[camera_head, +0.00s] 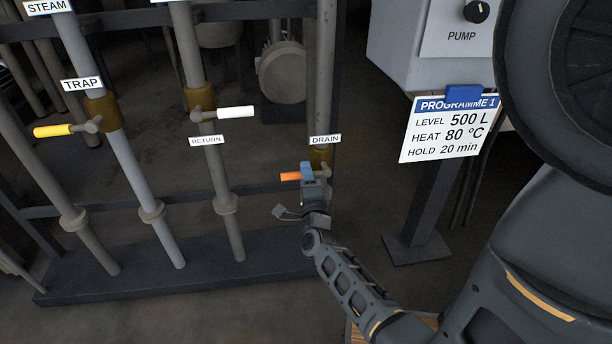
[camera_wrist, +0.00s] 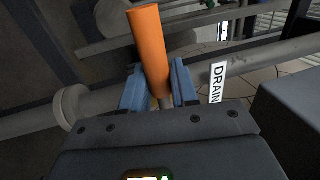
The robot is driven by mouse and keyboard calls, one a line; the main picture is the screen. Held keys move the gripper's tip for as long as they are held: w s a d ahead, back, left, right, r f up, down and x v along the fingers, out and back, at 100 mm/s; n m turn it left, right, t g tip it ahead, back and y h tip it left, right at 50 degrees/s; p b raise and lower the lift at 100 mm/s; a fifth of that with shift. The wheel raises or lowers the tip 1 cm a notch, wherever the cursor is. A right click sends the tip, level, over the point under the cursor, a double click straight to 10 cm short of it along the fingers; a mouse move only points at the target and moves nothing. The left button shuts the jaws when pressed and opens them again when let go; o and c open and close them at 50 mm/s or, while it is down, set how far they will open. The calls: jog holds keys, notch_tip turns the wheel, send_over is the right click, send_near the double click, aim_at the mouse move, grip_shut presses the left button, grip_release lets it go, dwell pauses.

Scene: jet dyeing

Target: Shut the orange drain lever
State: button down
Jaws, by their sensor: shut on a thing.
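The orange drain lever (camera_head: 290,176) sticks out to the left, roughly level, from the valve on the right-hand pipe, just below the DRAIN label (camera_head: 325,139). My gripper (camera_head: 307,171) is at the lever, with its blue fingers closed around it. In the wrist view the orange lever (camera_wrist: 150,48) stands between the two blue fingers (camera_wrist: 160,88), and its lower end is gripped. The DRAIN label (camera_wrist: 217,82) also shows there, to the right of the fingers. The drain valve body is partly hidden behind my gripper in the head view.
A yellow lever (camera_head: 53,131) is on the TRAP pipe and a white lever (camera_head: 236,112) is on the RETURN pipe, both left of the drain. A programme sign (camera_head: 448,128) and the pump box (camera_head: 425,50) stand to the right. The dark rack base (camera_head: 180,262) runs along the floor.

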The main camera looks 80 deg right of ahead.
dwell(0.4)
jog(key=c, duration=1)
grip_release()
jog(key=shift+a, duration=0.1)
jog(key=p+v, duration=0.1)
jog(key=v, duration=0.6)
jog(key=shift+s+a+p, duration=0.15)
jog(key=shift+a+p, duration=0.15)
jog(key=shift+f, duration=0.1)
